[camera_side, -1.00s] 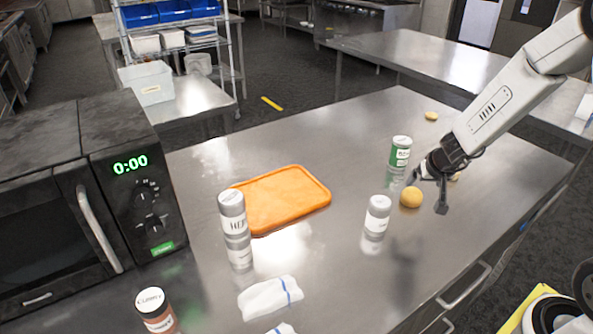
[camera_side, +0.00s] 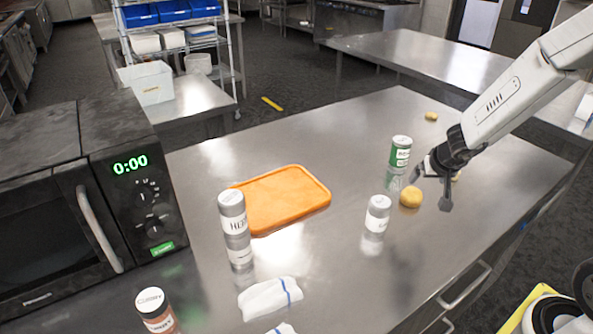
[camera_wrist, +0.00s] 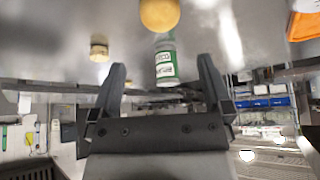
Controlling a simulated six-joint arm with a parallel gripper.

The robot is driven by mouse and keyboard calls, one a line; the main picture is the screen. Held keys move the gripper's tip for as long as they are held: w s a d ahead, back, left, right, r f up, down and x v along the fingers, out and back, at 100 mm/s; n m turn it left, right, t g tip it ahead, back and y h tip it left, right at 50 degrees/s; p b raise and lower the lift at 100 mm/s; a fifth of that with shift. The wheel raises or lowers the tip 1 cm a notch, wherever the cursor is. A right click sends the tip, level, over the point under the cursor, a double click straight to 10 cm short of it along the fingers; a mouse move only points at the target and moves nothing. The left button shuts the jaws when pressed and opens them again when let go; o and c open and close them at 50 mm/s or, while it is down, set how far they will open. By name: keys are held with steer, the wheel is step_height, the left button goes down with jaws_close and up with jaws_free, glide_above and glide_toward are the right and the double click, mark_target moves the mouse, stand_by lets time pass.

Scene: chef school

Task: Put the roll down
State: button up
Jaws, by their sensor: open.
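A round golden roll (camera_side: 410,197) rests on the steel table, just left of my gripper (camera_side: 430,190) in the side view. In the wrist view the roll (camera_wrist: 159,13) is at the top edge, beyond the fingertips and partly cut off. My gripper (camera_wrist: 163,75) is open, with nothing between its fingers. Another roll (camera_side: 431,116) lies at the table's far edge. A further yellowish piece (camera_side: 456,177) shows behind my gripper, mostly hidden. A roll-like item (camera_wrist: 99,48) also shows at the upper left in the wrist view.
A green-labelled shaker (camera_side: 400,152) stands just behind the roll, and a white-labelled shaker (camera_side: 377,214) to its left. An orange tray (camera_side: 322,200) lies mid-table. A herb shaker (camera_side: 233,215), a cloth (camera_side: 268,298) and a microwave (camera_side: 135,190) are further left.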

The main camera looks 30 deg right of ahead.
steer(key=shift+a, duration=0.1)
stand_by(0.3)
steer(key=s+a+r+n+y, duration=0.2)
steer(key=a+n+y, duration=0.15)
steer(key=a, duration=0.75)
steer(key=s+a+n+g, duration=0.2)
steer(key=s+a+n, duration=0.1)
steer(key=s, duration=0.5)
steer(key=shift+s+a, duration=0.15)
steer(key=shift+a, duration=0.55)
